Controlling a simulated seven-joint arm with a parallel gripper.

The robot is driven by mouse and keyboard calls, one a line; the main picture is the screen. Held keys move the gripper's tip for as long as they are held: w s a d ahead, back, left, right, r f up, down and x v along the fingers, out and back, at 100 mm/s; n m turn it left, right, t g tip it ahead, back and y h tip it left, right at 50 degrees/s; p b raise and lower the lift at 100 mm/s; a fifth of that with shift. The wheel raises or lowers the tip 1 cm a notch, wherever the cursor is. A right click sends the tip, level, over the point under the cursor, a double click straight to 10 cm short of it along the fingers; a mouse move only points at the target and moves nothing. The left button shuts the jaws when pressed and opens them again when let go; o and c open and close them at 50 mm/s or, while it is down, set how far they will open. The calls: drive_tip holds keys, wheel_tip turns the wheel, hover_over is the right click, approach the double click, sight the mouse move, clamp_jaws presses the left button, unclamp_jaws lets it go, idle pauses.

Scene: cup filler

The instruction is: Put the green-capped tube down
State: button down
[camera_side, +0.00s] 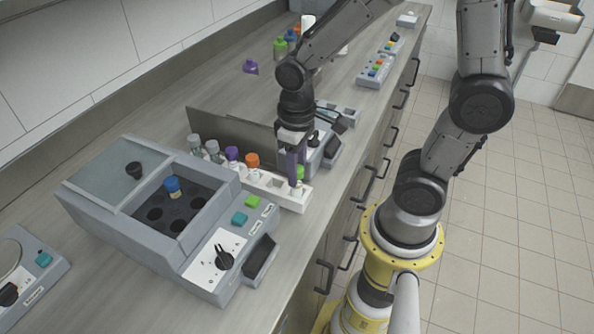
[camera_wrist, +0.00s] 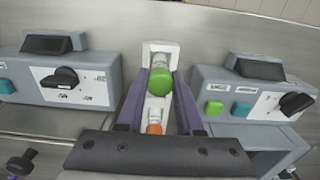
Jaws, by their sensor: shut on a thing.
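The green-capped tube (camera_side: 300,172) is at the right end of the white rack (camera_side: 293,202), upright, with its lower part hidden by the rack and fingers. In the wrist view its green cap (camera_wrist: 160,82) lies between the two purple fingers of my gripper (camera_wrist: 158,90). In the side view my gripper (camera_side: 293,165) points down at that end of the rack, shut on the tube. I cannot tell whether the tube is fully seated in its hole. The orange-capped tube (camera_side: 252,161) stands further left in the rack, and shows in the wrist view (camera_wrist: 154,128).
A purple-capped tube (camera_side: 232,154) and grey-capped tubes (camera_side: 212,147) stand at the rack's left end. A grey machine (camera_side: 150,225) holding a blue-capped tube (camera_side: 172,185) is in front of the rack. Another machine (camera_side: 326,150) stands close behind my gripper.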

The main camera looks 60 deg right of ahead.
drive_tip(key=shift+f, duration=0.45)
drive_tip(key=shift+f, duration=0.2)
drive_tip(key=c, duration=0.6)
unclamp_jaws()
drive_tip(key=shift+o, duration=0.2)
drive_tip(key=shift+r, duration=0.1)
wheel_tip(320, 180, up, 12)
drive_tip(key=s+r+t, duration=0.2)
drive_tip(key=s+t, duration=0.3)
drive_tip(key=s, duration=0.2)
drive_tip(key=shift+s+d+r+t, duration=0.15)
drive_tip(key=shift+d+r+t, duration=0.1)
drive_tip(key=shift+r+t, duration=0.05)
